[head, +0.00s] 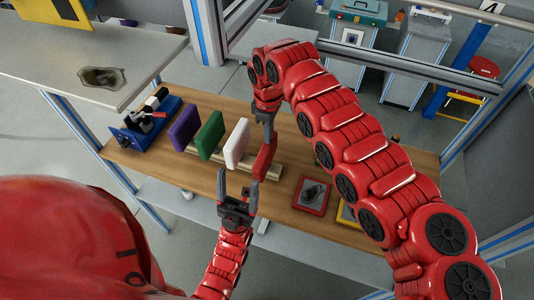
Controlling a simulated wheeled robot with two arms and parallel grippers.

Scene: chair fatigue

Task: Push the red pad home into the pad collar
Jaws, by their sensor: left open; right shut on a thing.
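My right gripper (268,118) points down over the bench and is shut on the red pad (264,158), seen nearly edge-on and held upright. My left gripper (237,187) is lower, open and empty, its fingers pointing up the picture just below and left of the red pad. A white pad (236,143), a green pad (210,135) and a purple pad (187,127) stand in a row left of the red pad. A blue device (143,124) with black and silver parts is at the bench's left end. I cannot make out which part is the pad collar.
The wooden bench (290,132) carries a pale wooden rail (266,170) by the pads. A red-framed tray (312,196) with a dark thing lies at right, beside a yellow-framed one (346,214). A grey table (50,62) stands at upper left.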

